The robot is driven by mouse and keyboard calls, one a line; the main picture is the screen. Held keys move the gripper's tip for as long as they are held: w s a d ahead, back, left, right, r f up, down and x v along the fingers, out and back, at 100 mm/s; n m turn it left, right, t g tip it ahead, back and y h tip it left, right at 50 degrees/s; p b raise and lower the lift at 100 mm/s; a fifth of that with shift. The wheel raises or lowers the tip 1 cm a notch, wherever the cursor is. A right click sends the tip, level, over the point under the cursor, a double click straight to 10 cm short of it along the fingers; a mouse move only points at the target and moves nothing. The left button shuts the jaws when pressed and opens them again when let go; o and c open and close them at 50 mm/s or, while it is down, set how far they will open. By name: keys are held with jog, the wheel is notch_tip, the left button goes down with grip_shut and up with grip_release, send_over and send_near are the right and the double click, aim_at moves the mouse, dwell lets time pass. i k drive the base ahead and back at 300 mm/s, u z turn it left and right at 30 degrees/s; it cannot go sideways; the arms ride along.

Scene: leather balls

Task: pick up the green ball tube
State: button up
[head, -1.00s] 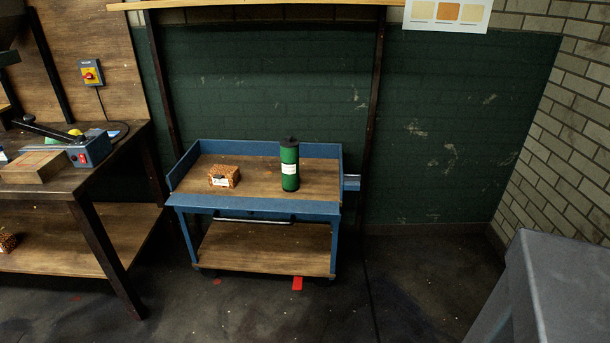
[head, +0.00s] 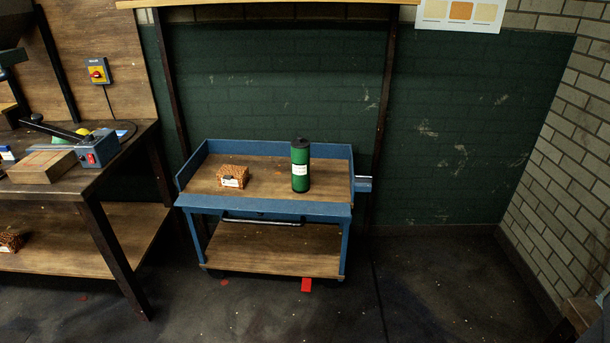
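The green ball tube (head: 300,181) stands upright on the top shelf of a blue cart, right of the shelf's middle. It has a black cap and a white label band. Nothing touches it, and a small box sits to its left. My gripper is not in view.
The blue cart (head: 262,207) has a raised rim and a wooden top (head: 265,176). A patterned box (head: 233,176) with a label lies on it. A workbench (head: 75,202) stands at the left. The floor (head: 250,310) before the cart is mostly clear.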

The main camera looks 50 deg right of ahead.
aim_at(300, 158)
jog(key=u, duration=0.05)
jog(key=i, duration=1)
